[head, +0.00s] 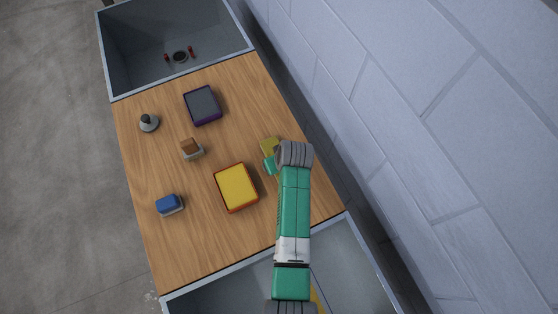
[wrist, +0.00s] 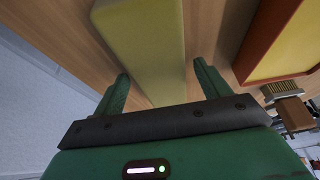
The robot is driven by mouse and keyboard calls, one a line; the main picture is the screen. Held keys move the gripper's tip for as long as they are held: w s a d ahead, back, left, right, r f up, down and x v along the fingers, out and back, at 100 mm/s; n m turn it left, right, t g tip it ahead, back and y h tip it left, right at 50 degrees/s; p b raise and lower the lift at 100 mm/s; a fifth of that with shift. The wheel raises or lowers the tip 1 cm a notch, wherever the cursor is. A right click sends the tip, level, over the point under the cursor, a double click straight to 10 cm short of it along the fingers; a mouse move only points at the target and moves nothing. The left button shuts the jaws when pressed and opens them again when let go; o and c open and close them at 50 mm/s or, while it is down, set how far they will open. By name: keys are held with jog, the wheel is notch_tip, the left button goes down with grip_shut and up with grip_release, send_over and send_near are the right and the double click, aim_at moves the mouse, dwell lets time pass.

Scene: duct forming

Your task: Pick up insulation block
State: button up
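The insulation block appears to be the pale yellow block (head: 268,146) on the wooden worktop, partly hidden by my arm in the head view. In the wrist view the long yellow block (wrist: 145,40) lies ahead of my gripper (wrist: 160,72). The two green fingers are spread apart, with the near end of the block between them in the picture. I see no finger clearly touching it. In the head view my gripper (head: 268,164) is low over the worktop beside the block, mostly hidden by my wrist.
A yellow tray with an orange-red rim (head: 236,187) lies left of my gripper. A dark purple-rimmed tray (head: 203,105), brown-topped piece (head: 191,148), blue-topped block (head: 169,204) and black-knobbed grey piece (head: 149,122) are on the worktop (head: 195,240). A grey bin (head: 130,50) adjoins its far end.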

jog(key=c, duration=0.8)
jog(key=shift+c, duration=0.2)
jog(key=shift+r, duration=0.1)
